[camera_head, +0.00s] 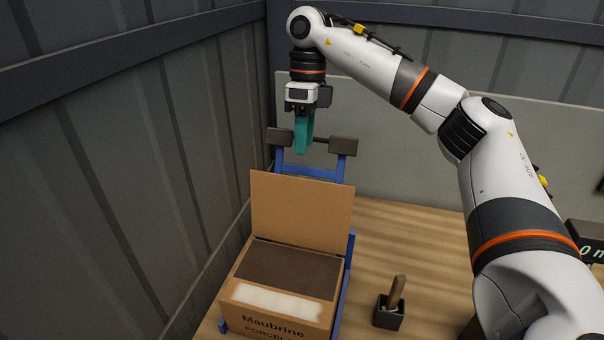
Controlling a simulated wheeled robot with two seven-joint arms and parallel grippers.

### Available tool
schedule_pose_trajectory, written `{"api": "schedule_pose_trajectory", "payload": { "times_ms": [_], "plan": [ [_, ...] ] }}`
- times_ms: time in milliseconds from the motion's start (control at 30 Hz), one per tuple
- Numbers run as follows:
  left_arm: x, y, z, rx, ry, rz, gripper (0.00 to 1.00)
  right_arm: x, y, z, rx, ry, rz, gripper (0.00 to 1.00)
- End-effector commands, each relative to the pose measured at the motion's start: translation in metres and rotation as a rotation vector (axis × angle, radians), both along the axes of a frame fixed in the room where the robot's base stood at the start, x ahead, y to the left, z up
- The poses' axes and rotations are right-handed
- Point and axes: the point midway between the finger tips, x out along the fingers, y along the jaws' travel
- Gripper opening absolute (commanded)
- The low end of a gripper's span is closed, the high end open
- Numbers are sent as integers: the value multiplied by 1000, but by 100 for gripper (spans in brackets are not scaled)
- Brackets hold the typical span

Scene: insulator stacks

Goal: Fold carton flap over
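A brown cardboard carton (275,319) with dark lettering on its front stands at the lower left. Its rear flap (301,211) stands upright at the back edge. Inside or on top shows a dark brown surface, with a whitish patch along the front part. My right gripper (303,150), with teal fingers pointing down, is above and behind the flap, apart from it. Its fingers look close together, and whether a gap lies between them is unclear. My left gripper is not in the picture.
A blue frame with dark blocks (343,146) stands behind and around the carton. A dark square holder (388,313) with a wooden handle (397,290) stands to its right. Grey panelled walls close the left and back. Wooden surface (400,230) is bare behind the holder.

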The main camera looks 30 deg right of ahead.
Motion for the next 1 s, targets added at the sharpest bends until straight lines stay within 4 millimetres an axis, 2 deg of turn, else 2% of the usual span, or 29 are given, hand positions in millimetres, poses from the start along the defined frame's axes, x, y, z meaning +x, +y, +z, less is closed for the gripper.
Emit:
{"api": "schedule_pose_trajectory", "payload": {
  "times_ms": [167, 400, 533, 833, 867, 1000],
  "plan": [
    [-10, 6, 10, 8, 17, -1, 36, -5, 4, -36, -2, 5, 1, 40],
    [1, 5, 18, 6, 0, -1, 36, -8, 9, -72, -1, 2, -1, 40],
    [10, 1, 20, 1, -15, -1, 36, -9, 11, -82, -1, 1, -1, 40],
    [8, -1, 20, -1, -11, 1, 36, -10, 11, -85, 0, 0, -1, 40],
    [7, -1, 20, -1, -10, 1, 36, -10, 11, -85, 0, 0, -1, 38],
    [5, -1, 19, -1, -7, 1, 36, -9, 11, -85, -1, -1, -1, 15]
  ]
}}
